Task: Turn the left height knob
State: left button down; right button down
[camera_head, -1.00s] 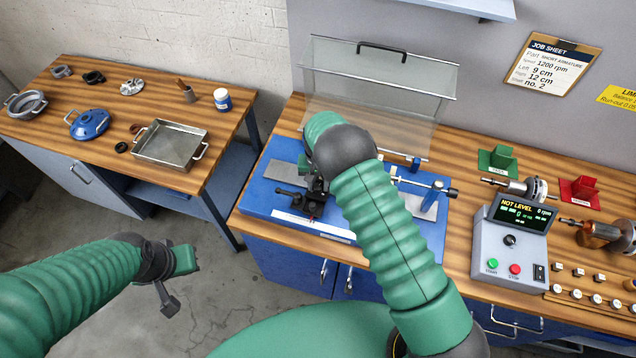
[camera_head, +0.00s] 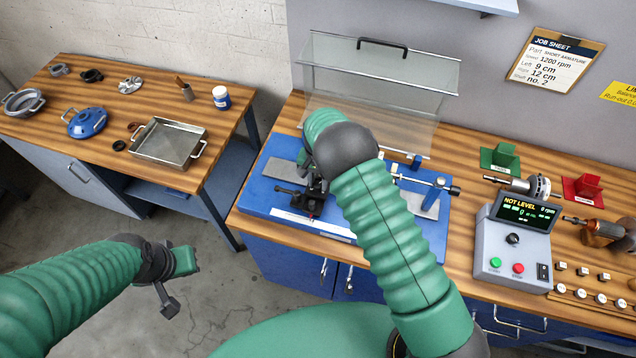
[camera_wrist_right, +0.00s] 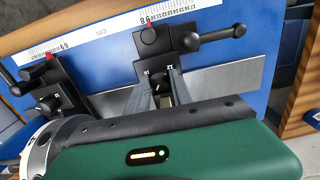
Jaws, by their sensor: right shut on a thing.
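The balancing machine has a blue bed (camera_head: 262,203) on the bench. In the right wrist view, a black support with a lever handle (camera_wrist_right: 215,37) stands on the bed and carries a small height knob (camera_wrist_right: 159,76). My right gripper (camera_wrist_right: 163,84) has its two fingers on either side of this knob, closed on it. In the head view, my right arm hides most of the gripper and the knob. A second black support (camera_wrist_right: 55,88), with a red pointer, stands to the left in the wrist view. My left gripper (camera_head: 180,278) hangs empty over the floor; its jaw opening is unclear.
A clear guard (camera_head: 380,80) stands raised behind the machine. A grey control box (camera_head: 512,245) reads NOT LEVEL. A job sheet (camera_head: 556,60) on the wall lists left 9 cm and right 12 cm. A side table (camera_head: 75,150) holds parts and a tray.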

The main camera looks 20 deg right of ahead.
jog(key=shift+m+b, duration=0.75)
jog(key=shift+m, duration=1.45)
jog(key=shift+w, duration=0.1)
jog(key=c, duration=1.1)
grip_release()
jog(key=shift+a, duration=0.1)
jog(key=shift+r, duration=0.1)
notch_tip(320, 180, up, 16)
jog(key=f+b, duration=0.1)
jog(key=b, duration=0.3)
jog(key=n, duration=0.4)
send_near(317, 183)
jog(key=f, duration=0.9)
jog(key=shift+s, duration=0.2)
